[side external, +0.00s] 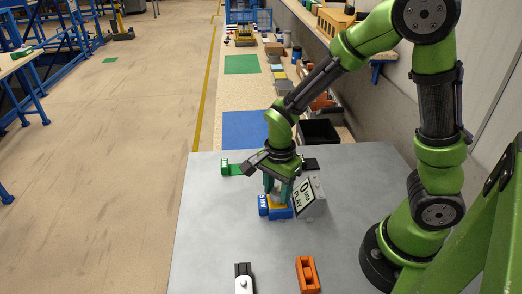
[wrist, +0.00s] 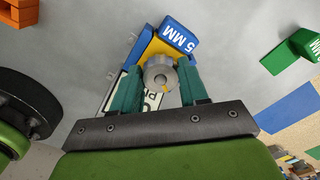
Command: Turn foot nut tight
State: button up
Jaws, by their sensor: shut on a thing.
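The foot nut appears to be the round grey metal piece (wrist: 160,72) with a small yellow mark, seen in the wrist view. My gripper (wrist: 159,84) has its two teal fingers shut on it, one on each side. Beyond the nut is a blue block marked "5 MM" (wrist: 179,36) with a yellow part beside it. In the side view my gripper (side external: 277,192) points down over the blue block (side external: 275,212) on the grey table. The fingers and the block's yellow part hide most of the nut there.
A grey block with a "0 mm PLAY" label (side external: 311,197) stands right beside the blue block. A green piece (side external: 238,168) lies behind to the left. A black-and-white piece (side external: 243,279) and an orange piece (side external: 307,274) lie at the front. The table's left side is clear.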

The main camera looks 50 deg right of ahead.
aim_at(277, 190)
jog(key=m, duration=0.5)
jog(key=shift+m, duration=0.3)
jog(key=m, duration=0.5)
jog(key=shift+w+m, duration=0.15)
jog(key=shift+m, duration=0.15)
jog(key=o, duration=1.1)
jog(key=shift+d, duration=0.1)
jog(key=shift+c, duration=0.2)
jog(key=shift+r, duration=0.1)
notch_tip(277, 190, up, 17)
